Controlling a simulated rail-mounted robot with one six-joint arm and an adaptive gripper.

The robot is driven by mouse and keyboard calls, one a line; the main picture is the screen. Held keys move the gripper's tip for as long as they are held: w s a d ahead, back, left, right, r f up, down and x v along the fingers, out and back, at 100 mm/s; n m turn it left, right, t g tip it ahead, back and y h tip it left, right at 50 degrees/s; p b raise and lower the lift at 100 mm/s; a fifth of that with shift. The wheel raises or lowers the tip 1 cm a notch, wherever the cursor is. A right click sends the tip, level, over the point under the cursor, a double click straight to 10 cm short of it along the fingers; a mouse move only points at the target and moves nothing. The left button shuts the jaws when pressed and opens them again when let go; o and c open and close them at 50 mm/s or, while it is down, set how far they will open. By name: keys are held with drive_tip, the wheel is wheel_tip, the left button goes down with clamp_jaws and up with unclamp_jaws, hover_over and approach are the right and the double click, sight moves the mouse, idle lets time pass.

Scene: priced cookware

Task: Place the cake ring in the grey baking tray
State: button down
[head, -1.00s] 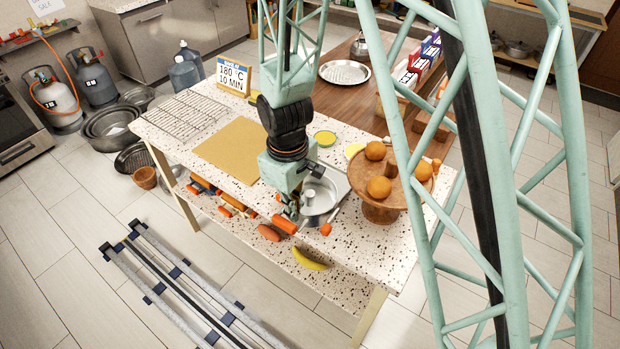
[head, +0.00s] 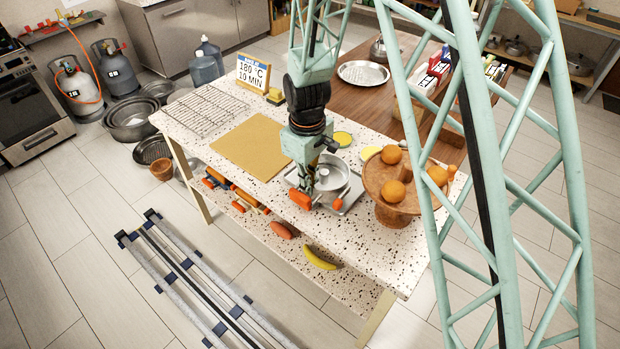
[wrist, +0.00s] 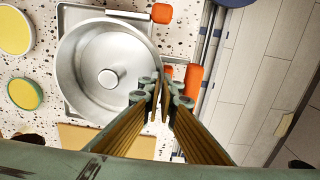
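The cake ring (head: 331,173) is a round silver tin with a tube in its middle; it also shows in the wrist view (wrist: 92,72). My gripper (head: 306,190) is at its front-left rim. In the wrist view the fingertips (wrist: 161,90) are close together on that rim, shut on it. The grey baking tray (head: 349,200) lies on the speckled table; its rim shows beside the ring in the wrist view (wrist: 66,14). The ring is over the tray and covers most of it. I cannot tell whether they touch.
A wooden stand (head: 389,214) with oranges is close on the right. Two yellow-topped discs (head: 343,139) (head: 371,152) lie behind. Two orange pieces (head: 299,198) (head: 337,204) show in front; what they belong to is unclear. A tan mat (head: 250,146) lies left.

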drive_tip(key=w, duration=0.6)
drive_tip(key=shift+w+f+p, duration=0.3)
drive_tip(key=shift+w+p, duration=0.05)
drive_tip(key=shift+f, duration=1.75)
drive_tip(key=c, duration=3.4)
unclamp_jaws()
drive_tip(key=shift+f, duration=0.25)
drive_tip(key=o, duration=0.5)
drive_tip(key=shift+s, duration=0.1)
drive_tip(key=shift+r, duration=0.1)
